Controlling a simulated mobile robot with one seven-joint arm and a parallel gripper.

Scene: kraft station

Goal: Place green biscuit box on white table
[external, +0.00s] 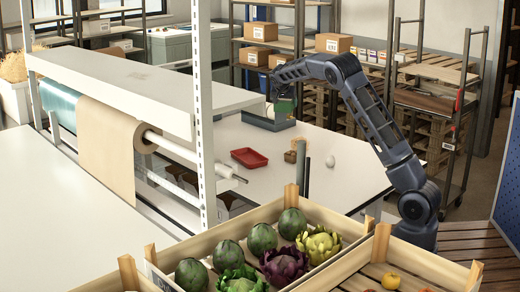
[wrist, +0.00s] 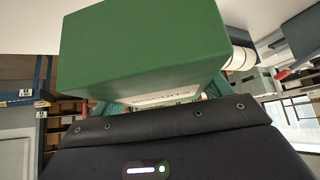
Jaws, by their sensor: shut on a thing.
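The green biscuit box (wrist: 145,45) fills the upper middle of the wrist view, with part of a pale label on its lower side. My gripper (wrist: 160,98) is shut on it, with one finger on each side. In the external view the green biscuit box (external: 285,107) is small and partly hidden under my gripper (external: 282,94), at the far part of the white table (external: 345,180). It shows in front of or above a grey-blue open box (external: 266,121). I cannot tell whether the green box touches anything below.
On the white table are a red tray (external: 249,158), a small brown item (external: 290,156), a dark upright post (external: 307,170) and a white round item (external: 330,161). A white upright (external: 203,120) and paper roll (external: 107,145) stand left. Artichoke crates (external: 335,212) are in front.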

